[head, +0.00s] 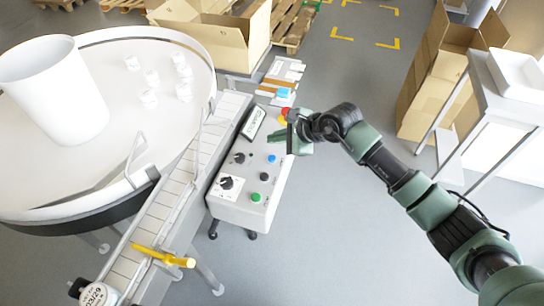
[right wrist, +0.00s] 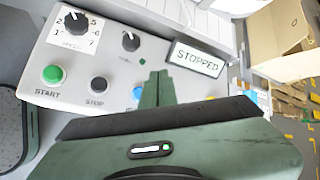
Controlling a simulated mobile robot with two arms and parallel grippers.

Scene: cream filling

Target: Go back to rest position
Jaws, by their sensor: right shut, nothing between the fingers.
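My right gripper (head: 291,132) is over the far right end of a light control panel (head: 240,208), near a red button (head: 284,113). Its fingers are shut and empty; they also show in the right wrist view (right wrist: 157,88). In that view the panel (right wrist: 130,20) has two black knobs, a green button (right wrist: 53,74) labelled START, a dark button (right wrist: 98,84) labelled STOP, and a partly covered blue button. Its display (right wrist: 197,59) reads STOPPED. I cannot tell whether the fingers touch the panel. My left gripper is not in view.
A round white table (head: 150,60) with a white cylinder (head: 52,90) and several small jars stands left. A conveyor (head: 175,185) with a yellow bar (head: 163,256) runs beside the panel. Cardboard boxes (head: 440,85) and a grey table (head: 490,85) stand right. Floor below my right arm is clear.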

